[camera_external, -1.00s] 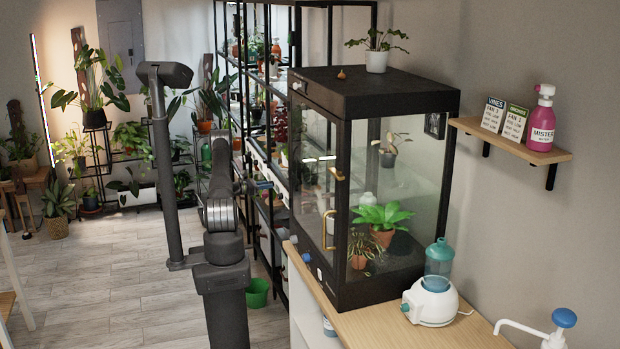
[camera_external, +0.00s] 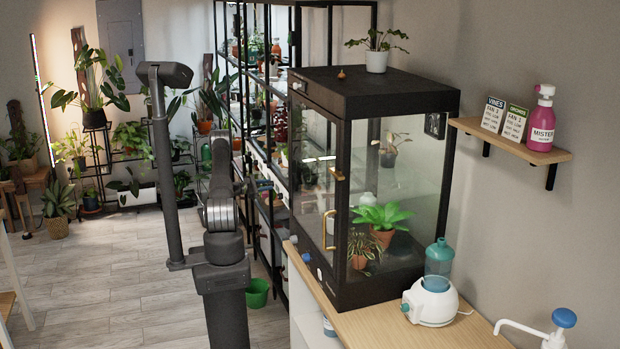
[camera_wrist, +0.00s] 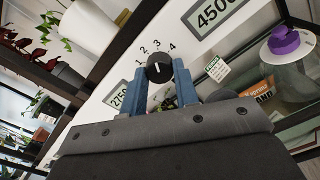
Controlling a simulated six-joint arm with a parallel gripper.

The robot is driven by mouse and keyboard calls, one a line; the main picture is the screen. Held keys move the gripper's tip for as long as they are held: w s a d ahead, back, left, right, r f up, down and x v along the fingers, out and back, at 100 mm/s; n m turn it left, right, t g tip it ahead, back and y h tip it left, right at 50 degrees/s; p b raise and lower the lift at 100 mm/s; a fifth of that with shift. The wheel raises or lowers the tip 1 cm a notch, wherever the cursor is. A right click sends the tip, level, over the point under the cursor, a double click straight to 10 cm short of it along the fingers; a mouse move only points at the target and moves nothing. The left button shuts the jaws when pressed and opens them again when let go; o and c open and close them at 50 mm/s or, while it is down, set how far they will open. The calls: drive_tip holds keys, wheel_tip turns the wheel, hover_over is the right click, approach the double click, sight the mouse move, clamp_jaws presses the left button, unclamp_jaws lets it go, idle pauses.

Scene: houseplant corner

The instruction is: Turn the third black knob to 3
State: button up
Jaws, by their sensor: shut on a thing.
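In the wrist view a round black knob (camera_wrist: 160,73) with a short white pointer line sits on a pale panel (camera_wrist: 108,88). The numbers 1, 2, 3 and 4 are printed in an arc above it. The pointer leans up and to the left; the exact number is too small to tell. My gripper (camera_wrist: 159,68) has its two blue fingers on either side of the knob, shut on it. In the external view my arm stands before the shelving, and its gripper and the knob cannot be made out.
A 2750 label (camera_wrist: 118,96) lies left of the knob and a 4500 label (camera_wrist: 214,14) above right. A purple-capped bottle (camera_wrist: 284,40) and packets stand on a shelf at right. In the external view a glass plant cabinet (camera_external: 400,85) stands right of my arm.

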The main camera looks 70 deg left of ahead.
drive_tip(key=shift+m, duration=0.7)
drive_tip(key=o, duration=1)
drive_tip(key=s, duration=1.7)
drive_tip(key=shift+s, duration=0.25)
drive_tip(key=shift+w, duration=0.1)
drive_tip(key=w, duration=1.7)
drive_tip(key=shift+w, duration=0.2)
drive_tip(key=shift+s, duration=0.15)
